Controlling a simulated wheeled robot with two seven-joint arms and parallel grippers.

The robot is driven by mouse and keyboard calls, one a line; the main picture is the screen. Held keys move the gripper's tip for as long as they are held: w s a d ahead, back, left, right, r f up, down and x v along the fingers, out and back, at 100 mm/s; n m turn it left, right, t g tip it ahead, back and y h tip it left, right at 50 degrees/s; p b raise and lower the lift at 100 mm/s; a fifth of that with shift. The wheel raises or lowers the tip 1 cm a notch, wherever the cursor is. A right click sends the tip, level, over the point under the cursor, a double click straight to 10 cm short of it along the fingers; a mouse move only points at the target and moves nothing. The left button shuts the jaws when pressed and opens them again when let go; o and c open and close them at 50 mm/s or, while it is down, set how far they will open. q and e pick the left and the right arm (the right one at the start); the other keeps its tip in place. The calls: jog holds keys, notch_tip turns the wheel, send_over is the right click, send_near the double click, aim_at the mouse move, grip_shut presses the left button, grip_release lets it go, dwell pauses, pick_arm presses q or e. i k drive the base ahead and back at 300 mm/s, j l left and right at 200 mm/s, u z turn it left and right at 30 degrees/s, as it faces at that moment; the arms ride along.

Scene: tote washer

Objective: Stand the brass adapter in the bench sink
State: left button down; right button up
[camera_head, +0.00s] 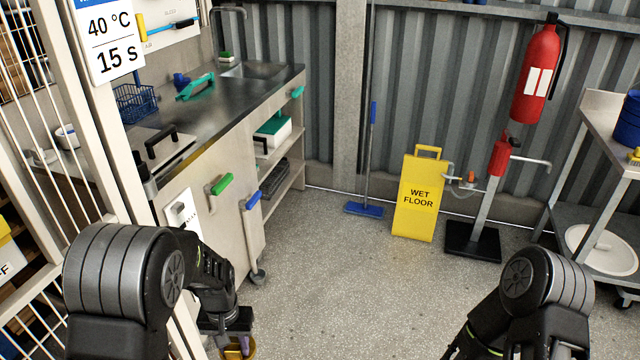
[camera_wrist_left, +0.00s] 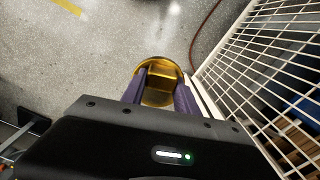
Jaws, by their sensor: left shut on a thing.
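The brass adapter (camera_wrist_left: 158,68) is a gold-coloured round piece, held between the purple fingers of my left gripper (camera_wrist_left: 158,88) in the left wrist view. In the head view my left gripper (camera_head: 238,345) is low at the bottom edge, with a bit of the brass adapter (camera_head: 250,350) showing beside its fingers. The bench sink (camera_head: 256,70) is a steel basin set in the far end of the steel bench top, well above and beyond the gripper. My right arm shows at the bottom right of the head view, but its gripper is out of frame.
The steel bench (camera_head: 215,105) holds a blue basket (camera_head: 134,103) and a green-handled item (camera_head: 195,87). A white wire fence panel (camera_wrist_left: 265,75) stands close beside my left gripper. A yellow wet-floor sign (camera_head: 416,197) stands on open grey floor.

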aim_at(225, 101)
jog(key=i+l+z, duration=0.1)
jog(key=i, duration=0.8)
jog(key=i+l, duration=0.2)
jog(key=i, duration=0.65)
jog(key=i+l+u, duration=0.3)
jog(key=i+u, duration=0.2)
jog(key=i, duration=0.15)
jog(key=i+l+u, duration=0.5)
jog(key=i+l, duration=0.05)
